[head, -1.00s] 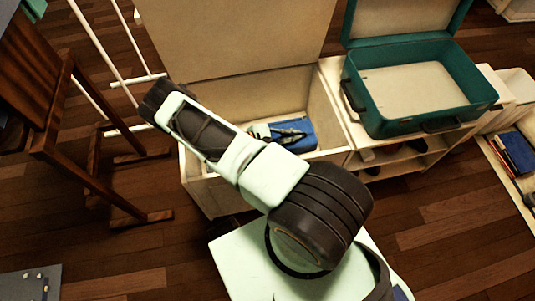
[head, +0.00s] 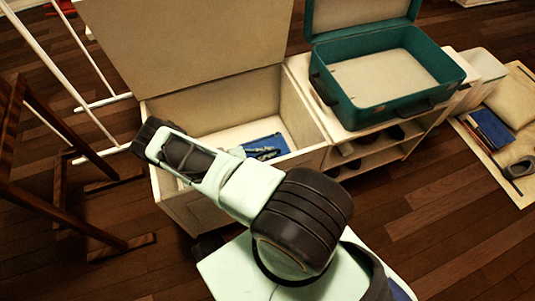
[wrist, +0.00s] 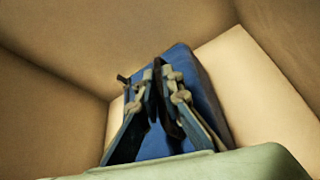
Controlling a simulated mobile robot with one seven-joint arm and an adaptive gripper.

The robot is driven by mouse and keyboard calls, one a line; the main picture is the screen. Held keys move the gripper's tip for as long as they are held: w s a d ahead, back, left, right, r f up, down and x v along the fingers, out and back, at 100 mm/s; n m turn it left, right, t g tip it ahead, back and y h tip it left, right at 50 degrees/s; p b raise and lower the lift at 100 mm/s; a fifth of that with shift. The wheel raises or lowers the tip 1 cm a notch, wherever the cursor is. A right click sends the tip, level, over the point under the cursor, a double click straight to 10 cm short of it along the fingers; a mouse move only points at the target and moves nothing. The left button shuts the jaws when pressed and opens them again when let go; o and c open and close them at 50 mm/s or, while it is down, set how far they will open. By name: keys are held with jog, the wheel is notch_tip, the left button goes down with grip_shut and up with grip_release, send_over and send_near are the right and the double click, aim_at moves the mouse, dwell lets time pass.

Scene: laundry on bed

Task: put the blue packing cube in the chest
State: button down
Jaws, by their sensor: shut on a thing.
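The blue packing cube (head: 270,145) is inside the open chest (head: 300,122), low down near the chest's floor, in the head view. In the wrist view the blue packing cube (wrist: 205,90) lies below my gripper (wrist: 160,75), with the chest's walls around it. My gripper, also in the head view (head: 265,153), reaches into the chest. Its fingers are close together and shut on the top part of the cube. Whether the cube touches the chest floor is hard to tell. My arm hides part of the chest's front.
The chest's lid (head: 190,45) stands open at the back. A teal open suitcase (head: 365,113) sits on a white shelf unit (head: 400,135) to the right. A wooden chair (head: 60,210) and white rack (head: 75,90) stand at the left. A mat with small items (head: 525,130) lies far right.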

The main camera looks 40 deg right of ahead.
aim_at(252, 157)
jog(key=shift+r, duration=0.1)
jog(key=c, duration=2.1)
grip_release()
jog(key=p+v, duration=0.1)
jog(key=v, duration=0.6)
jog(key=shift+a, duration=0.25)
jog(key=shift+r, duration=0.1)
